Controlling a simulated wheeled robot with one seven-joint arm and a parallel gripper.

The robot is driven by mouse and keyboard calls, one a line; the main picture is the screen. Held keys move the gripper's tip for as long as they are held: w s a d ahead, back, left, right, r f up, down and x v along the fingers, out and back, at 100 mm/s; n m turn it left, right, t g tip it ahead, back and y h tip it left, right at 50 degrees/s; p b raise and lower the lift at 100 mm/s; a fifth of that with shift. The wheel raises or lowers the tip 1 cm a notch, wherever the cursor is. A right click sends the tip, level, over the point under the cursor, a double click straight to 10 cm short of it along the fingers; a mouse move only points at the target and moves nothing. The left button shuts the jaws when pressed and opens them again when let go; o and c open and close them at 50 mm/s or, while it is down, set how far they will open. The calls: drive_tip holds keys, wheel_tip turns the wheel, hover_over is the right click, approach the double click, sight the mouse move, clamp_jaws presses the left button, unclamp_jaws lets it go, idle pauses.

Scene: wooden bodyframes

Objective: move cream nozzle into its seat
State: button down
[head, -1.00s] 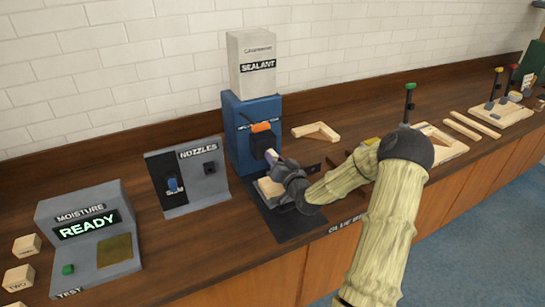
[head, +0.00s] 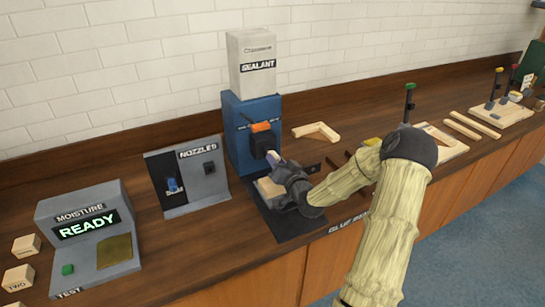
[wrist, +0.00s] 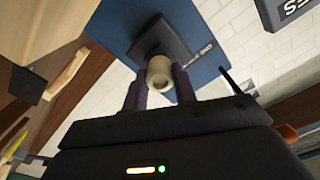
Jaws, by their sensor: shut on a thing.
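The cream nozzle (wrist: 160,72) shows in the wrist view between the two fingers of my gripper (wrist: 160,95). Its far end is against or just in front of the dark square block on the blue dispenser; I cannot tell how far it is seated. In the head view my gripper (head: 277,163) is in front of the blue sealant dispenser (head: 238,140), beside its dark outlet block (head: 261,145). The nozzle is mostly hidden there by the fingers.
The grey nozzle rack (head: 205,190) stands left of the dispenser, with a blue nozzle (head: 172,185) in it. A moisture tester (head: 88,240) reads READY farther left. A wooden block (head: 268,188) lies below my gripper. Wooden frame pieces (head: 317,131) lie at right.

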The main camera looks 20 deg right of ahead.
drive_tip(key=shift+s, duration=0.1)
drive_tip(key=shift+s, duration=1.1)
idle(1.2)
